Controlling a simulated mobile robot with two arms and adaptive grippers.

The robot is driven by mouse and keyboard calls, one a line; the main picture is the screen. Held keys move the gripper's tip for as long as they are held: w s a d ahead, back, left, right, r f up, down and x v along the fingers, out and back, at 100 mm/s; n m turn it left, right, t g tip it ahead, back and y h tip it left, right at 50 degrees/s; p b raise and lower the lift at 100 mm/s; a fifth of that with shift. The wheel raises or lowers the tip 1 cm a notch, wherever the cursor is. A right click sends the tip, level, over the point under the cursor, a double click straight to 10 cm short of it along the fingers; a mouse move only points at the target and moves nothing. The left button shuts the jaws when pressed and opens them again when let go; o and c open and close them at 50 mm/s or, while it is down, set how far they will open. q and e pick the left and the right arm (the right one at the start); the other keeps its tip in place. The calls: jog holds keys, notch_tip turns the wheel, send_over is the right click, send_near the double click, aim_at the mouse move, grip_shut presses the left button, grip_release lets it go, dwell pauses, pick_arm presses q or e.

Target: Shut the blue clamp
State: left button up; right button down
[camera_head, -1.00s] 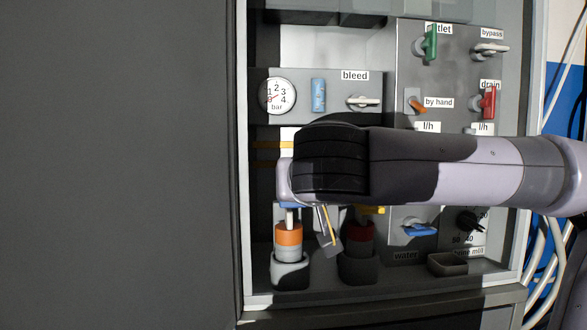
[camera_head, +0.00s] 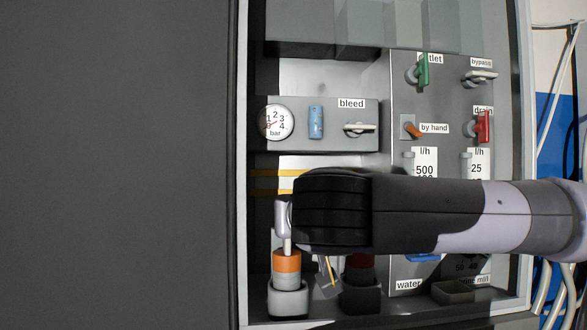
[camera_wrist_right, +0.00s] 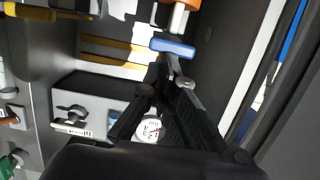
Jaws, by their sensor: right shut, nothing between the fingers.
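The blue clamp (camera_wrist_right: 172,47) shows in the right wrist view as a short blue bar beside a white stem and an orange collar (camera_wrist_right: 163,17). My right gripper (camera_wrist_right: 165,72) is shut and empty, its dark fingertips close to the blue bar; I cannot tell whether they touch. My left gripper is not in view.
Green outlet (camera_head: 423,72) and red drain (camera_head: 483,127) handles are at right. A large dark panel (camera_head: 120,165) fills the left.

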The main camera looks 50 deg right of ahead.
jog(key=v, duration=1.2)
